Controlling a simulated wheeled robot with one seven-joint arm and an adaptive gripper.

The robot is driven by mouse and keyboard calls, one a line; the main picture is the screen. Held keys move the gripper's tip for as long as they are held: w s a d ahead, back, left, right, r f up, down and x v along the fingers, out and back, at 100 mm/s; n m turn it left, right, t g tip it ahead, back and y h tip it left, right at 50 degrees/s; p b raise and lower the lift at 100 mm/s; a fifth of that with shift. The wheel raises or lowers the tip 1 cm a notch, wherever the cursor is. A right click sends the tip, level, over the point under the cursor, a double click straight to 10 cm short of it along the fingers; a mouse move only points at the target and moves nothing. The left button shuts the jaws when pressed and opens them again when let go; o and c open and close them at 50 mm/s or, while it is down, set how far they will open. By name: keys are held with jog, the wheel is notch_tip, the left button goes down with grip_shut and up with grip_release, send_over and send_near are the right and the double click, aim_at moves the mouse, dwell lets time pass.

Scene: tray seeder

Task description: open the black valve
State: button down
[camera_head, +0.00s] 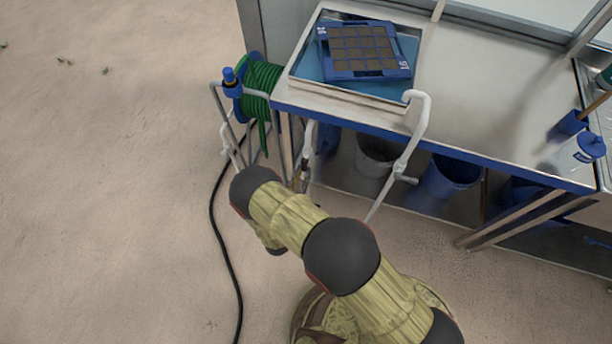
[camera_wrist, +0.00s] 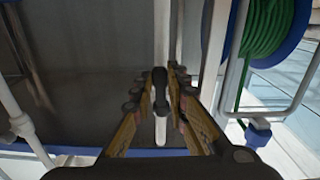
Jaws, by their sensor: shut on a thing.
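The black valve (camera_wrist: 159,78) shows in the wrist view as a small dark rounded piece in line with a white upright pipe (camera_wrist: 162,35). My gripper (camera_wrist: 164,88) is shut on it, with one finger on each side. A short white piece shows below the dark piece, between the fingers. In the head view my gripper (camera_head: 300,178) is low beside the bench's front left leg, by a white pipe (camera_head: 308,142). The valve itself cannot be made out there.
A green hose reel (camera_head: 262,78) stands left of the bench. A white pipe with a bent top (camera_head: 424,110) rises at the bench front. The blue seed tray (camera_head: 412,70) lies on the bench. Buckets (camera_head: 374,155) stand below. A black hose crosses the open floor left.

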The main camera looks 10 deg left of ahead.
jog(key=shift+a+m, duration=0.2)
jog(key=shift+m, duration=0.2)
jog(key=c, duration=1.8)
grip_release()
jog(key=shift+c, duration=0.2)
jog(key=shift+o, duration=0.5)
jog(key=shift+s, duration=0.1)
jog(key=s, duration=1.1)
jog(key=shift+s+a, duration=0.4)
jog(key=shift+a, duration=0.05)
